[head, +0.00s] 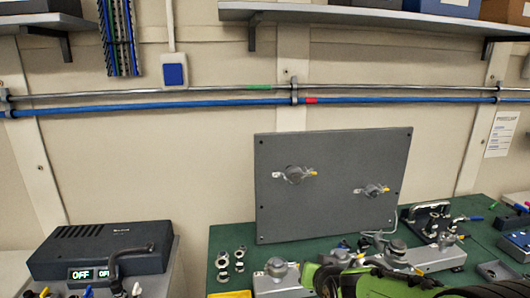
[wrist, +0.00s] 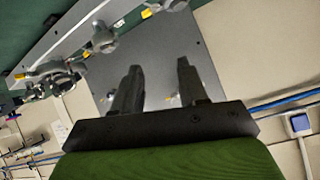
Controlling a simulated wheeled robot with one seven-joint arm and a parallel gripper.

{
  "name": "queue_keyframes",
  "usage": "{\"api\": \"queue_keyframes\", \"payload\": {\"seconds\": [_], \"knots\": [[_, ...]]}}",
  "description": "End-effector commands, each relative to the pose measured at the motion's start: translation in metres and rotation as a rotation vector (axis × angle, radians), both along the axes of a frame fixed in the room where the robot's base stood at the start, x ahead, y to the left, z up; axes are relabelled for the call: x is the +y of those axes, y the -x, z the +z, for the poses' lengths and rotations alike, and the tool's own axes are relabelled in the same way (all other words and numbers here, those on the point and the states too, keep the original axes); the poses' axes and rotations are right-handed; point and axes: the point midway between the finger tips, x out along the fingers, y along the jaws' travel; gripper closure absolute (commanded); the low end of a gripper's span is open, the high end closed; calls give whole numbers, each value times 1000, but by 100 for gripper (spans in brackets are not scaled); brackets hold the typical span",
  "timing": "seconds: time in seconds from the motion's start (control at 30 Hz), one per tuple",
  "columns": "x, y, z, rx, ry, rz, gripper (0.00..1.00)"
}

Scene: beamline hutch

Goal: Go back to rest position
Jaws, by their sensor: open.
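My gripper (wrist: 160,80) shows in the wrist view with its two dark fingers apart and nothing between them. Behind the fingers in the wrist view is an upright grey panel (wrist: 158,45). The same grey panel (head: 333,225) stands at the back of a green bench in the head view and bears two fittings with yellow tips. Green and black parts of my arm (head: 330,281) show at the bottom of the head view, in front of the bench. The fingers cannot be made out in the head view.
The green bench (head: 232,236) carries metal fittings (head: 222,262) and a clamp assembly (head: 430,222) close around my arm. A black controller box (head: 100,250) reading OFF stands at left. Pipes (head: 200,104) and a shelf (head: 380,17) run along the wall above.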

Motion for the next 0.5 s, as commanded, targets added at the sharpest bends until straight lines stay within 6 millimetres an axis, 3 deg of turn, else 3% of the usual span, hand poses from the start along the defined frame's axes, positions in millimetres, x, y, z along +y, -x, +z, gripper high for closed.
{"api": "queue_keyframes", "payload": {"seconds": [0.1, 0.23, 0.4, 0.5], "knots": [[-9, 66, 29, 109, 148, 23, 57], [-22, 152, 48, 243, 233, 34, 57], [-31, 257, 49, 387, 238, 81, 57], [-32, 291, 44, 436, 224, 114, 57]]}}
